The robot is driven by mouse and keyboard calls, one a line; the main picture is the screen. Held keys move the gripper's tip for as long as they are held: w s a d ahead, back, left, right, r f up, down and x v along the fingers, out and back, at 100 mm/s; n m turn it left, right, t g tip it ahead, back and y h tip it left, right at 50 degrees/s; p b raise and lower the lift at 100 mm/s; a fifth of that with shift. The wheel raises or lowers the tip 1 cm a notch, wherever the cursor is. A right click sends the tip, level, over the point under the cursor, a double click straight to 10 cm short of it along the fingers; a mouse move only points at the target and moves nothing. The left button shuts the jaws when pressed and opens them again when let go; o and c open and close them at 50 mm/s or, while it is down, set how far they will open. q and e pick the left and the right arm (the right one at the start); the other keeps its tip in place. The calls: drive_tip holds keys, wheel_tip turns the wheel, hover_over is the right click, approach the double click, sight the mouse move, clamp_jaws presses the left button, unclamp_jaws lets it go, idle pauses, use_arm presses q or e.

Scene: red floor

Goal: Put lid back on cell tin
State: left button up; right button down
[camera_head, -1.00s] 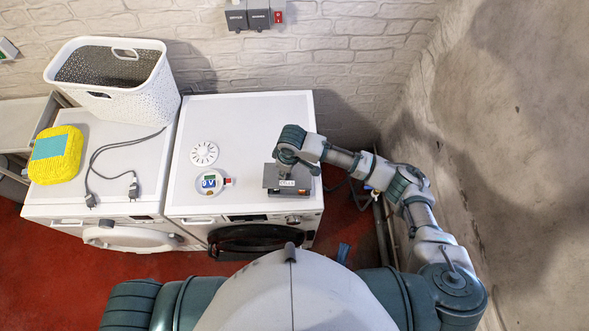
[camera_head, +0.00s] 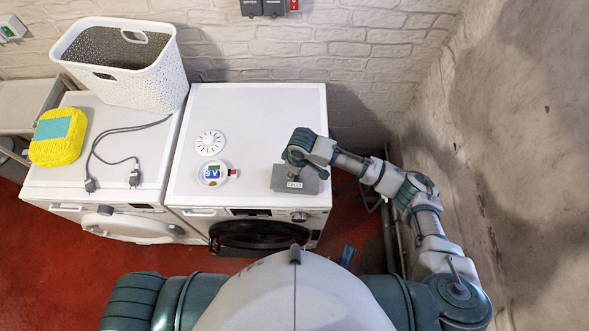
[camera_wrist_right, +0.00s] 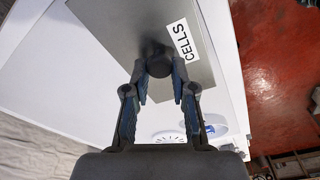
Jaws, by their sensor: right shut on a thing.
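The grey lid (camera_head: 282,178) with a white CELLS label (camera_head: 295,185) is over the right part of the right-hand machine top. The wrist view shows the lid (camera_wrist_right: 113,38) from above, with its label (camera_wrist_right: 183,41) and a dark round knob (camera_wrist_right: 159,65). My right gripper (camera_wrist_right: 160,72) is shut on that knob; it shows in the head view (camera_head: 298,163) above the lid. The tin's body is hidden under the lid, so I cannot tell whether the lid touches it. My left gripper is out of view.
A round white vented disc (camera_head: 210,142) and a round item marked 9V (camera_head: 212,174) lie left of the lid. The left machine holds a white basket (camera_head: 150,88), a yellow bundle (camera_head: 58,150) and a dark cable (camera_head: 132,160). A rough wall (camera_head: 500,110) rises on the right.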

drive_tip(key=shift+d, duration=0.3)
drive_tip(key=shift+a+p, duration=0.25)
drive_tip(key=shift+p, duration=0.3)
drive_tip(key=shift+d, duration=0.15)
idle(0.5)
drive_tip(key=shift+r+p, duration=0.1)
drive_tip(key=shift+p, duration=1)
idle(0.5)
drive_tip(key=shift+p, duration=1.05)
idle(0.8)
drive_tip(key=shift+f+p, duration=0.2)
drive_tip(key=shift+p, duration=0.55)
idle(1.0)
idle(0.6)
